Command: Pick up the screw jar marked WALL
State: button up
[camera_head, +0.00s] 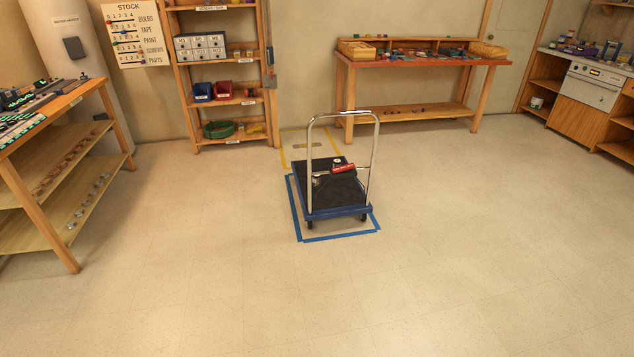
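I cannot make out a jar marked WALL in the head view. Several small round grey pieces (72,226) lie in a row on the lowest shelf of the left bench. Similar brownish round pieces (68,163) lie in a row on the shelf above. They are too small to tell whether they are jars, and no marking on them is readable. My gripper is not in view.
A blue platform trolley (338,212) with a dark load stands mid-floor inside blue tape. The left bench (52,232), a shelf rack (187,108), a long workbench (346,92) and right-hand cabinets (577,127) line the walls. The front floor is clear.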

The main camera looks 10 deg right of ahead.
aim_at(316, 180)
jog(key=u, duration=0.15)
jog(key=i+l, duration=0.1)
jog(key=i, duration=3.25)
jog(key=i+j, duration=0.15)
jog(key=i, duration=0.9)
jog(key=i+j+u, duration=0.15)
jog(key=i, duration=0.85)
